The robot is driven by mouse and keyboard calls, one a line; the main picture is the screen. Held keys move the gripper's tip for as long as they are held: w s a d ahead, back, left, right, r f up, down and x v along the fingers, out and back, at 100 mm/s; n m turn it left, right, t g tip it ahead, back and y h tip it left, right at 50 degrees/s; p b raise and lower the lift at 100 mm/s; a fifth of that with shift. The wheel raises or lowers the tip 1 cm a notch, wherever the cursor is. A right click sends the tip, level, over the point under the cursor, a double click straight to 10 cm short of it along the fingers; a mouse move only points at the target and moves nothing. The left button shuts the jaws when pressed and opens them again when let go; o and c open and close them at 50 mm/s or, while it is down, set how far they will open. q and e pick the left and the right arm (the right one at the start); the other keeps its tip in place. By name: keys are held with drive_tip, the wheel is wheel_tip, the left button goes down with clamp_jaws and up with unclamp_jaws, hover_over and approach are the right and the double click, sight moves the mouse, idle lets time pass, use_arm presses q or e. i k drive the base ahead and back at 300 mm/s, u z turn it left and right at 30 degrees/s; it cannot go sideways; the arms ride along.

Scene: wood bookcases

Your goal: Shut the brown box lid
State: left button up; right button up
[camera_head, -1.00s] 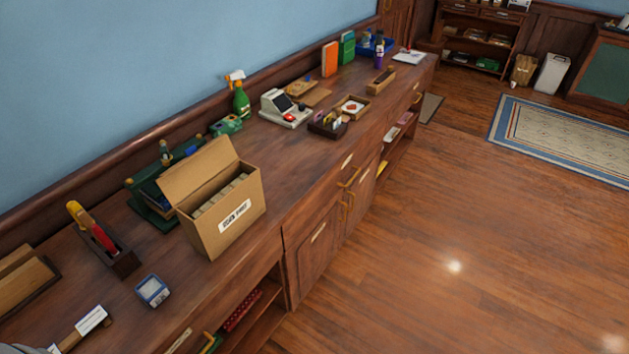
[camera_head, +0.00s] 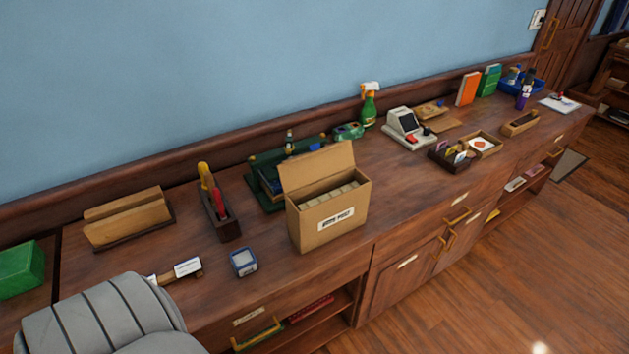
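The brown box (camera_head: 335,219) is a cardboard box with a white label on its front. It stands upright on the wooden counter, near the front edge, at the middle of the view. Its lid (camera_head: 317,166) is open and stands up, tilted back at the rear side. A row of light-coloured contents shows inside the box. Neither of my grippers is in view.
The wooden counter (camera_head: 315,262) has free room right of the box. A dark green stand (camera_head: 265,182) is close behind the box. A wooden tool holder (camera_head: 221,217) and a small blue-and-white device (camera_head: 243,262) are to its left. A green spray bottle (camera_head: 368,106) stands behind right.

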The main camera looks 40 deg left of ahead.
sight(317, 164)
drive_tip(key=z, duration=0.5)
drive_tip(key=i, duration=2.2)
drive_tip(key=u, duration=3.95)
